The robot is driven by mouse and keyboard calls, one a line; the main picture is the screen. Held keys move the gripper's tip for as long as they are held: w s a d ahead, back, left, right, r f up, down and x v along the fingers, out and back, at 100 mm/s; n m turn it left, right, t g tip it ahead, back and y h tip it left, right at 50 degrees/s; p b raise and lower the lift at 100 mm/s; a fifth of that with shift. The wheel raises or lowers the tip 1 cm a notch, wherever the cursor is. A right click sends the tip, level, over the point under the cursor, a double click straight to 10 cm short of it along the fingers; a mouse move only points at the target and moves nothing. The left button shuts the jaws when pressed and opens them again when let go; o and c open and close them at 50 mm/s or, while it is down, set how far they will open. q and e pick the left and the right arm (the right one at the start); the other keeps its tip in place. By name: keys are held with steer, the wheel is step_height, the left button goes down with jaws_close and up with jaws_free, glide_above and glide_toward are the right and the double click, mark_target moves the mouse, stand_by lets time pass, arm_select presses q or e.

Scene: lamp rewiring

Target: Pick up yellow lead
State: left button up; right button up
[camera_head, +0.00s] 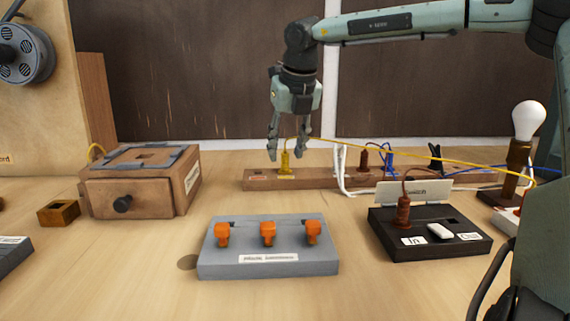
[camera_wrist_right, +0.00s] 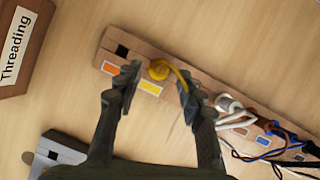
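The yellow lead's plug (camera_head: 284,163) stands upright in the wooden strip (camera_head: 262,180) at the back of the table. Its yellow wire runs from the plug to the right, past the switch box. In the right wrist view the round yellow plug (camera_wrist_right: 158,69) sits beside a yellow label, between and slightly beyond my fingertips. My right gripper (camera_head: 288,150) points down over the plug, with its fingers open on either side. It is also open and empty in the right wrist view (camera_wrist_right: 158,88). My left gripper is not in view.
A black switch box (camera_head: 455,250) with a brown plug stands at the front right. A grey block (camera_head: 250,271) with orange knobs stands in front. A wooden drawer box (camera_head: 150,205) is at left. White, blue and dark leads crowd the strip right of the plug; a bulb (camera_head: 527,117) stands far right.

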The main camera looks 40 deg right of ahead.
mark_target(286, 153)
steer(key=shift+x, duration=1.5)
jaws_close()
steer(key=shift+r, duration=0.1)
